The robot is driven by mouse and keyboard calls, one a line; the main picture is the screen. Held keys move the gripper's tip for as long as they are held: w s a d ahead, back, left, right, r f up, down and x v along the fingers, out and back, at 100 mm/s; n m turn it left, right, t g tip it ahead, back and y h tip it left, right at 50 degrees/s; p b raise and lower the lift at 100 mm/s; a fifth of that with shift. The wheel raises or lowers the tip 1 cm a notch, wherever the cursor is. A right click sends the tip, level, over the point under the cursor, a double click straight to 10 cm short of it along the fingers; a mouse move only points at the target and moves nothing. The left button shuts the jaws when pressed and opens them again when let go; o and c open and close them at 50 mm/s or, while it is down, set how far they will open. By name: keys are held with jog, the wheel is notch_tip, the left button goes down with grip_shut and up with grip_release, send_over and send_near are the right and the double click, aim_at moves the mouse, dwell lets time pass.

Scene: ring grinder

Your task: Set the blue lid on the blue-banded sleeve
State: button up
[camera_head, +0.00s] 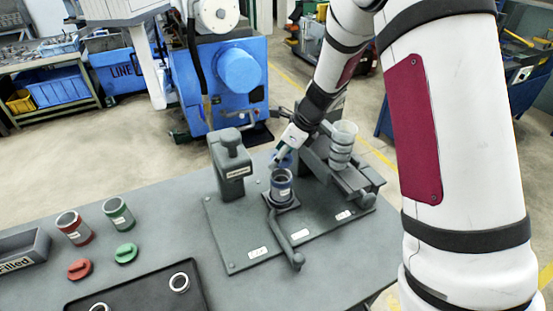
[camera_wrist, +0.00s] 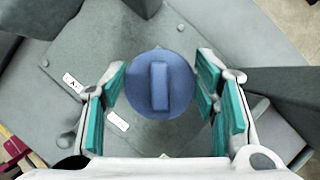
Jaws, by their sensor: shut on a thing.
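The blue-banded sleeve (camera_head: 282,188) stands upright, open end up, in a holder on the grey fixture plate. My gripper (camera_head: 285,156) is shut on the blue lid (camera_wrist: 160,86), a round disc with a raised bar across its top. In the wrist view the lid lies between the teal finger pads of my gripper (camera_wrist: 162,84). In the head view the lid (camera_head: 284,163) is partly hidden by the fingers, just above and slightly behind the sleeve's mouth. The sleeve cannot be made out in the wrist view.
A grey post block (camera_head: 231,165) stands left of the sleeve, a ring stack (camera_head: 342,146) right, and a crank handle (camera_head: 286,240) in front. Red-banded (camera_head: 74,229) and green-banded (camera_head: 118,212) sleeves, red (camera_head: 79,269) and green (camera_head: 125,253) lids, and a dark tray (camera_head: 140,293) are left.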

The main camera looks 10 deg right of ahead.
jog(key=shift+f+b, duration=1.15)
jog(key=shift+f, duration=1.5)
jog(key=shift+f, duration=0.1)
jog(key=o, duration=1.5)
jog(key=shift+r+p, duration=1.6)
jog(key=shift+r, duration=1.95)
